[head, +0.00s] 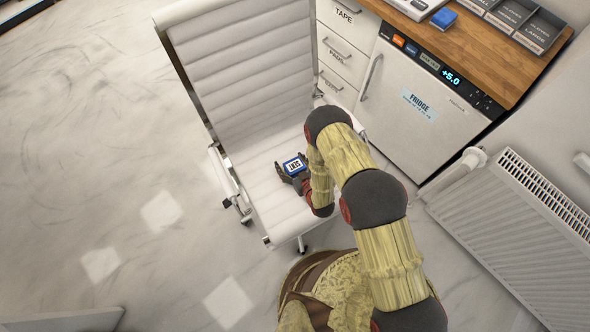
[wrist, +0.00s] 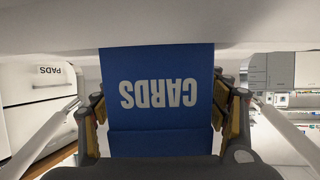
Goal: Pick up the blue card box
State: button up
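The blue card box (head: 294,165) is at the white chair's seat in the head view, with a pale printed panel facing up. In the wrist view the box (wrist: 158,85) fills the middle, and its white word CARDS reads upside down. My gripper (head: 292,172) is at the seat with its dark fingers on either side of the box. In the wrist view the fingers' yellow pads (wrist: 160,112) meet both side edges of the box, so my gripper looks shut on it. I cannot tell whether the box touches the seat.
The white ribbed chair (head: 240,70) has its backrest behind the box and an armrest on each side. A fridge (head: 415,105) and labelled drawers (head: 343,55) stand at the back right. A radiator (head: 520,235) is at the right. The floor at left is open.

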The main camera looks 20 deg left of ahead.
jog(key=c, duration=1.2)
jog(key=shift+c, duration=0.2)
